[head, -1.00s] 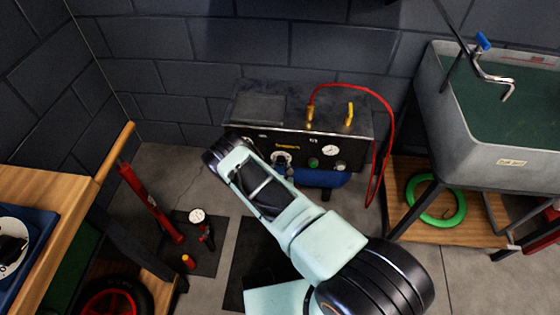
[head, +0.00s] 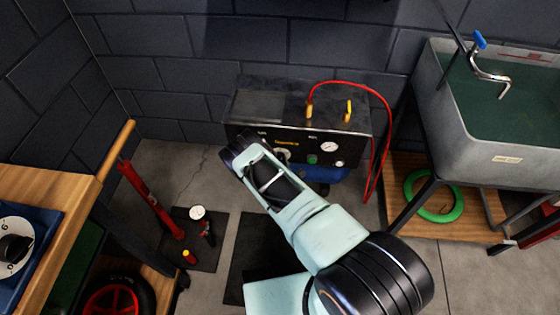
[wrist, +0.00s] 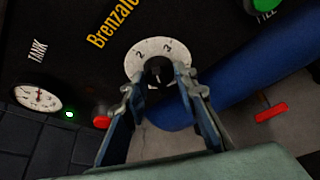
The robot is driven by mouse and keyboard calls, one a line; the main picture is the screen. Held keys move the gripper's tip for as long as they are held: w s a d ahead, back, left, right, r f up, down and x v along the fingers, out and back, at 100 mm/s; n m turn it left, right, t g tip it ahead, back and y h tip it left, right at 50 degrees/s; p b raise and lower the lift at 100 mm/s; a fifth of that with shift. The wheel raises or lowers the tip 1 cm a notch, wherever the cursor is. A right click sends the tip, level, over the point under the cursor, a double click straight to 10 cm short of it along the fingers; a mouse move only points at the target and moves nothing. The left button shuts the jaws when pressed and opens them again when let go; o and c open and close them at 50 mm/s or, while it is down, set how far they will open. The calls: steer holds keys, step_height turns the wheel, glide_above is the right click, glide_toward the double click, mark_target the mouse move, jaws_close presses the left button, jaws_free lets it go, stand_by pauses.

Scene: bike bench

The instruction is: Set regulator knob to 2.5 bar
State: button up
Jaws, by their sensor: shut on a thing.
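The regulator knob (wrist: 158,68) is a dark round knob in front of a white dial ring (wrist: 136,60) on the black compressor panel. My gripper (wrist: 157,86) is shut on the knob, one finger on each side. The knob's pointer is too unclear to read. In the head view the compressor (head: 300,105) stands against the wall, with part of the dial (head: 282,153) showing beside my arm, which hides the gripper.
The wrist view shows a tank gauge (wrist: 38,97), a red button (wrist: 102,121) and a blue tank (wrist: 235,75). In the head view, a red hose (head: 388,120) loops off the compressor's right side. A sink (head: 490,125) stands right and a wooden bench (head: 60,190) left.

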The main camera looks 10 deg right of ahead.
steer(key=o, duration=1.1)
steer(key=v, duration=1.2)
